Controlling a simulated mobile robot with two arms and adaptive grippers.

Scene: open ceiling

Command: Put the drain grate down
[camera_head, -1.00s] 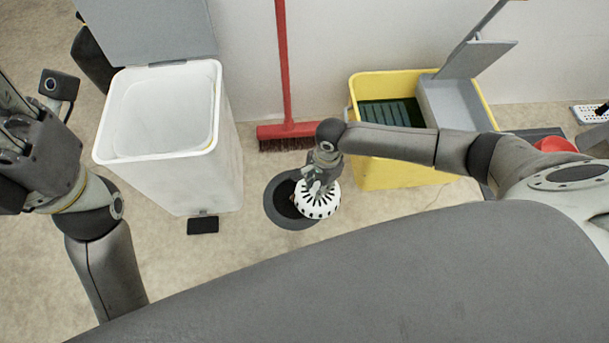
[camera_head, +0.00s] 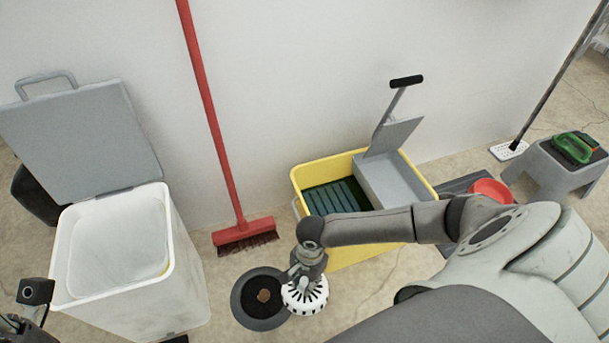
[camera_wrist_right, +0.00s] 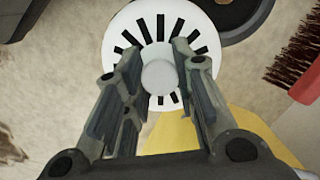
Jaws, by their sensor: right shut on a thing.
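The drain grate (camera_head: 305,298) is a white round disc with dark radial slots and a central knob. My right gripper (camera_head: 306,272) is shut on that knob. In the right wrist view the two fingers (camera_wrist_right: 160,85) stand on either side of the knob, with the slotted disc (camera_wrist_right: 115,45) around it. The grate is at the right edge of the round floor drain (camera_head: 243,312); I cannot tell whether it touches the floor. The drain is dark and open, with a small brown lump (camera_head: 264,295) inside. Only a bit of my left wrist shows, at the lower left.
A white bin (camera_head: 170,290) with its lid up stands left of the drain. A red broom (camera_head: 240,232) leans on the wall behind. A yellow mop bucket (camera_head: 330,168) stands behind my right arm. A red bowl (camera_head: 490,190) and grey stool (camera_head: 560,165) are further right.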

